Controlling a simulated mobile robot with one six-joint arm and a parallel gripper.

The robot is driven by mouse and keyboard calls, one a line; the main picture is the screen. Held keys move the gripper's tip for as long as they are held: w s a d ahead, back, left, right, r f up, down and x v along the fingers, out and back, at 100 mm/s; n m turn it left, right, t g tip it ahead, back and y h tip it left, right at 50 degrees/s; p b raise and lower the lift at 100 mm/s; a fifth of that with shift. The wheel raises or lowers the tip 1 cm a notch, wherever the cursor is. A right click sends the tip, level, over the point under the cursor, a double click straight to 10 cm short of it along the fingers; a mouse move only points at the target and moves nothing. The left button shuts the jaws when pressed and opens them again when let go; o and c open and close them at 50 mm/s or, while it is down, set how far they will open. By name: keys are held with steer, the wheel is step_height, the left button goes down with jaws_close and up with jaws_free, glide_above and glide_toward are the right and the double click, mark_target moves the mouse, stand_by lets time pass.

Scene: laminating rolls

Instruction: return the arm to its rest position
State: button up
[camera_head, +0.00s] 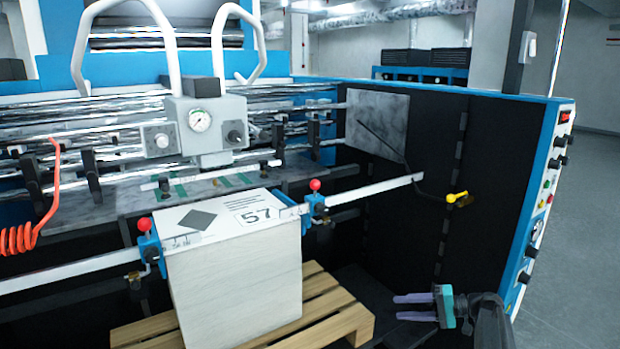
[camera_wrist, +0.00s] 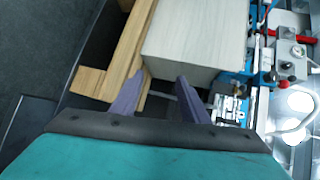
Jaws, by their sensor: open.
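My gripper (camera_head: 411,307) is at the lower right in the head view, to the right of the pallet and pointing left. Its two purple fingers are apart with nothing between them. In the wrist view my gripper (camera_wrist: 160,97) also shows open, its fingers pointing towards the pale stack and the wooden pallet. My arm behind it runs off the bottom edge of the head view.
A white stack (camera_head: 240,284) marked 57 stands on a wooden pallet (camera_head: 345,322). A rail (camera_head: 370,192) with red-knobbed blue clamps crosses at the stack's top. A blue-edged control panel (camera_head: 540,215) stands to the right. Grey floor (camera_head: 590,230) lies open beyond it.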

steer(key=s+a+f+n+g+h, duration=0.15)
steer(key=s+a+f+g, duration=0.25)
steer(key=s+a+f, duration=0.8)
steer(key=s+a+f+g+h, duration=0.2)
steer(key=s+a+f+g, duration=0.2)
steer(key=s+a+f, duration=0.9)
steer(key=s+d+f+n+g+h, duration=0.1)
steer(key=s+f+g+h, duration=0.15)
steer(key=s+f, duration=0.5)
steer(key=s+d+f+n+g+h, duration=0.1)
steer(key=s+d+f+h, duration=0.2)
steer(key=s, duration=0.8)
steer(key=s+d+f+t+h, duration=0.1)
steer(key=s+d+h, duration=0.3)
steer(key=d, duration=0.4)
steer(key=shift+f+h, duration=0.5)
steer(key=shift+f, duration=0.05)
steer(key=shift+s+a+n, duration=0.1)
steer(key=shift+n, duration=0.15)
